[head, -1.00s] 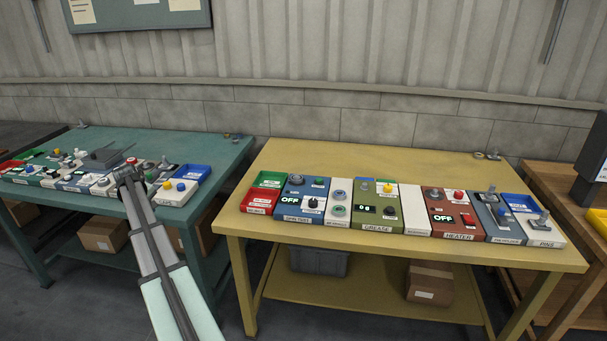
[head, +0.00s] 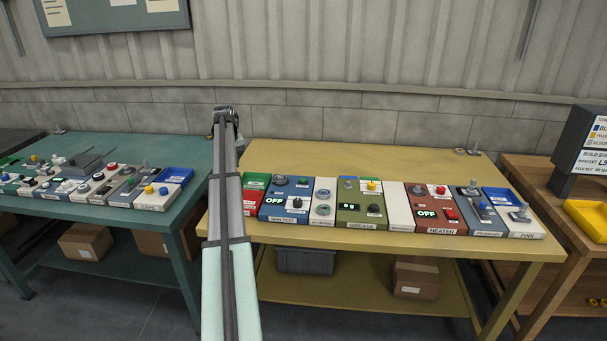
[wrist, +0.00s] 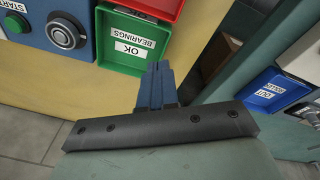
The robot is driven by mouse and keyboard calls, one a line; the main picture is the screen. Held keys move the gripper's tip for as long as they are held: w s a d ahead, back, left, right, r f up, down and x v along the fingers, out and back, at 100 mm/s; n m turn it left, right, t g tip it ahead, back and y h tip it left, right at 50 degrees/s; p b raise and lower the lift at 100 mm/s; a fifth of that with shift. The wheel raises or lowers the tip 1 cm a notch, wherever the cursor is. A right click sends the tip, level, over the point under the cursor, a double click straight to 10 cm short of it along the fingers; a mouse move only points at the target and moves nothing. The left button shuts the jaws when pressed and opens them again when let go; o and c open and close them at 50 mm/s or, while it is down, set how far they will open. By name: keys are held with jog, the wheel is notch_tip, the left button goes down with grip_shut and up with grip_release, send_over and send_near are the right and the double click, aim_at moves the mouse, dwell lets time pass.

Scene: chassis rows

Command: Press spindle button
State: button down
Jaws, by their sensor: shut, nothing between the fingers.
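No label reading "spindle" is legible. On the yellow table, the blue panel (head: 271,207) has a grey round dial (head: 279,180), a black knob (head: 297,203) and a small button near its top. In the wrist view, part of a blue panel (wrist: 38,43) shows a green START button (wrist: 15,22) and a dark round dial (wrist: 66,35). My gripper (head: 225,110) is raised at the yellow table's left end, left of the panels. Its fingers (wrist: 160,75) are shut and empty, appearing beside the green BEARINGS OK bin (wrist: 118,58), with no clear contact.
A red bin (wrist: 152,7) adjoins the green bin. Pale, green and red-brown panels (head: 420,215) continue right along the yellow table (head: 330,158). The teal table (head: 110,145) with more panels and a blue bin (wrist: 272,92) stands left, across a gap.

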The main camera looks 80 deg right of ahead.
jog(key=s+d+r+m+y, duration=0.1)
jog(key=s+d+r+m, duration=0.15)
jog(key=s, duration=0.45)
jog(key=s+d+r+m, duration=0.1)
jog(key=s+d, duration=0.2)
jog(key=s, duration=0.4)
notch_tip(320, 180, up, 3)
jog(key=m+y, duration=0.1)
jog(key=m, duration=0.1)
send_over(304, 179)
jog(key=shift+a+r, duration=0.1)
notch_tip(304, 179, down, 14)
jog(key=shift+f, duration=0.1)
